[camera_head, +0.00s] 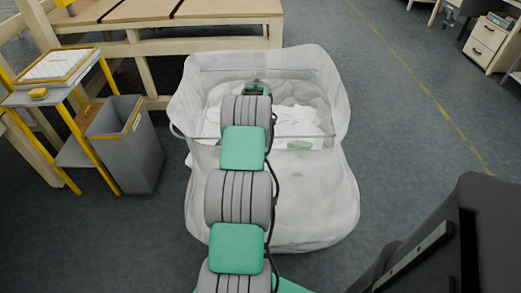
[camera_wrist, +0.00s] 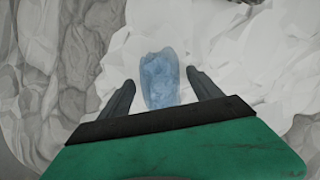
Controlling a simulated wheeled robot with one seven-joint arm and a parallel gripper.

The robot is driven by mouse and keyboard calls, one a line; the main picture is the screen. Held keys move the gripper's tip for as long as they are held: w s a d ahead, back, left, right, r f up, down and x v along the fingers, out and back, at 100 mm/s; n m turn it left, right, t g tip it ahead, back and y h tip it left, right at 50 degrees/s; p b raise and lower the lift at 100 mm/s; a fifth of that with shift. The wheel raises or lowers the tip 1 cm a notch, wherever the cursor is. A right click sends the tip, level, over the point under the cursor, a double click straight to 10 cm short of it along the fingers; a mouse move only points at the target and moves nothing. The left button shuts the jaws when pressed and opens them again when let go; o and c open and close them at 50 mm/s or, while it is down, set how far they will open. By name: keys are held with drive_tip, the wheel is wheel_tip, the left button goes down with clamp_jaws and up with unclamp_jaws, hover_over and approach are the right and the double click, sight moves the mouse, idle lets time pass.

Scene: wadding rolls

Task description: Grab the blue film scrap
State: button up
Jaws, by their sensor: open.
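The blue film scrap (camera_wrist: 160,79) is a small, crumpled, translucent blue piece. In the wrist view it lies on white wadding (camera_wrist: 225,50), between the two dark fingers of my gripper (camera_wrist: 160,88). The fingers are apart, with a visible space on each side of the scrap. I cannot tell whether the scrap touches the palm edge, which hides its near end. In the head view my arm reaches into a large white bag (camera_head: 330,190), and the scrap is hidden there.
The bag has a raised rim and a bar across its front. A grey bin (camera_head: 135,150) and a small yellow-legged table (camera_head: 60,85) stand to the left. A wooden workbench (camera_head: 200,12) is behind.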

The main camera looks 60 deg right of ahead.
drive_tip(key=c, duration=1.4)
drive_tip(key=shift+r, duration=0.1)
